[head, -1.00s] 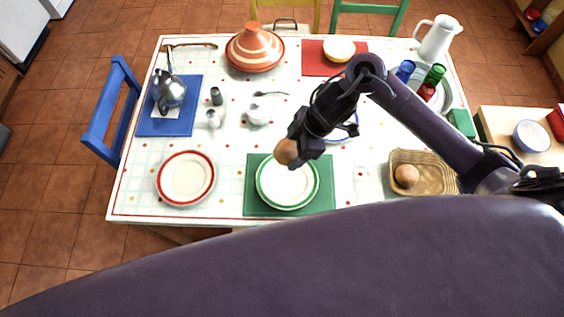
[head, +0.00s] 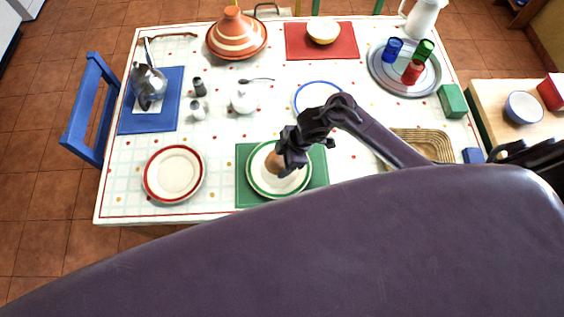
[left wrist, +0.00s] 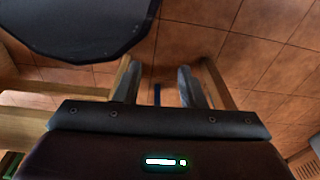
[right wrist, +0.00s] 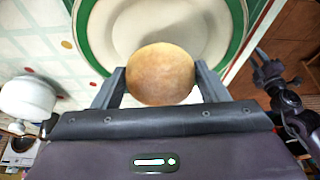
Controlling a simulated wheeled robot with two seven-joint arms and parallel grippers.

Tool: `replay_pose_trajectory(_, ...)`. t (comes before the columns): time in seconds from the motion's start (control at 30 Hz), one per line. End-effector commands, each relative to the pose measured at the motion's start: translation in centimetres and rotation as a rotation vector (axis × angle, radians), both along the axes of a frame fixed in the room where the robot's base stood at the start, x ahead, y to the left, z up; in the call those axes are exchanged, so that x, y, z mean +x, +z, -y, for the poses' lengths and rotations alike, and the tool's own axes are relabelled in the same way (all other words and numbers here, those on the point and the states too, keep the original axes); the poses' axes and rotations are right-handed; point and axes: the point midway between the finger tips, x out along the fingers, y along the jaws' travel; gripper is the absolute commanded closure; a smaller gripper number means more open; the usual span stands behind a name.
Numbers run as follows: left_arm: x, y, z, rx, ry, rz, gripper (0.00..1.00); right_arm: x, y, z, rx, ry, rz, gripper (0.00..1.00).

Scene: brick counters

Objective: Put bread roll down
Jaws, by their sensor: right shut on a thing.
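The bread roll (right wrist: 160,74) is round and brown. My right gripper (head: 281,160) is shut on it, over the green-rimmed white plate (head: 262,186) on the green mat (head: 246,196). In the right wrist view the roll sits between both fingers with the plate (right wrist: 240,12) behind it; I cannot tell whether the roll touches the plate. My left gripper (left wrist: 160,85) shows in the left wrist view with its fingers apart and nothing between them, above the tiled floor.
A red-rimmed plate (head: 174,172) stands to the left. A white sugar bowl (head: 244,100) and small shakers stand behind. A basket (head: 437,137) is at the right, partly hidden by my arm. A tray (head: 378,75) with cups stands at the back right.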

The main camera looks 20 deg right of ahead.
Motion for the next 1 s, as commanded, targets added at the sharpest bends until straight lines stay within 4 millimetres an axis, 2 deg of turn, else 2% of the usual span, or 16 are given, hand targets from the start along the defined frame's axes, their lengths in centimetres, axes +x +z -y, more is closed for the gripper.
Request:
replay_pose_trajectory(0.1, -0.2, -0.2, 0.0, 0.001, 0.0, -0.003, 0.64, -0.1, -2.0, -0.1, 0.002, -0.002, -0.006, 0.55)
replay_pose_trajectory(0.2, -0.6, -0.3, -0.1, 0.001, 0.0, -0.009, 0.64, 0.0, -2.9, -0.1, 0.001, -0.001, -0.002, 0.55)
replay_pose_trajectory(0.63, -1.2, -0.7, -0.2, 0.003, 0.0, -0.017, 0.64, 0.0, -3.6, 0.0, 0.0, 0.0, -0.001, 0.55)
replay_pose_trajectory(0.67, -1.2, -0.6, -0.2, 0.003, 0.0, -0.017, 0.64, 0.0, -3.4, 0.0, 0.0, 0.0, -0.001, 0.29)
replay_pose_trajectory(0.8, -1.2, -0.6, -0.2, 0.003, 0.001, -0.018, 0.64, 0.0, -3.4, 0.0, 0.0, -0.001, -0.001, 0.11)
replay_pose_trajectory(1.0, -1.2, -0.6, -0.2, 0.003, 0.001, -0.018, 0.64, 0.0, -3.4, 0.0, 0.0, -0.001, -0.001, 0.11)
